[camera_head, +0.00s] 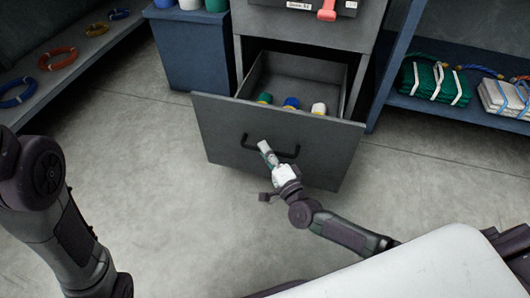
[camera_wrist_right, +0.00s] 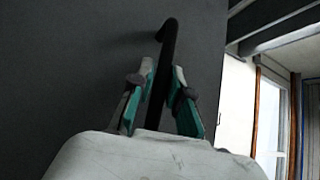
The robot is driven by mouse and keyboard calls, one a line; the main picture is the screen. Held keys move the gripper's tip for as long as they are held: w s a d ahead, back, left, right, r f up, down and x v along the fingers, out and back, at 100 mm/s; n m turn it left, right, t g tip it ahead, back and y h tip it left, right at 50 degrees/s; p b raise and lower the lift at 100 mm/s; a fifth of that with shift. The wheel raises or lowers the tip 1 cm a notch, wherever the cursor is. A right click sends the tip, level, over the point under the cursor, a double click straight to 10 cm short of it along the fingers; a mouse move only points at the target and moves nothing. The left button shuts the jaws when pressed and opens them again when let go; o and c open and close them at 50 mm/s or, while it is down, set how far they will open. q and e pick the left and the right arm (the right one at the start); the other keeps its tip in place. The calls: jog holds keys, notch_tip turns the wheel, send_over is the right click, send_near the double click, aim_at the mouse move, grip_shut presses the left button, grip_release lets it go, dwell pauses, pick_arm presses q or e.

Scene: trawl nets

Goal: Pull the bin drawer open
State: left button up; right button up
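The bin drawer (camera_head: 225,120) is a grey drawer low in a cabinet and stands pulled out, its inside showing. Its black handle (camera_head: 288,155) runs across the front panel. My right gripper (camera_head: 265,147) is at the middle of the handle. In the right wrist view the handle (camera_wrist_right: 168,45) passes between the two fingers of my right gripper (camera_wrist_right: 164,80), which are closed in on it. In the head view my left arm shows at the left, but its gripper is outside the picture.
Several small spools (camera_head: 291,103) stand in the drawer. A blue bin (camera_head: 190,50) stands left of the cabinet. A shelf with folded nets (camera_head: 435,83) is at the right, and one with rope rings (camera_head: 57,58) at the left. The floor before the drawer is clear.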

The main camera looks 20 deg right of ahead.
jog(key=shift+o, duration=1.2)
jog(key=shift+s, duration=0.1)
jog(key=v, duration=1.2)
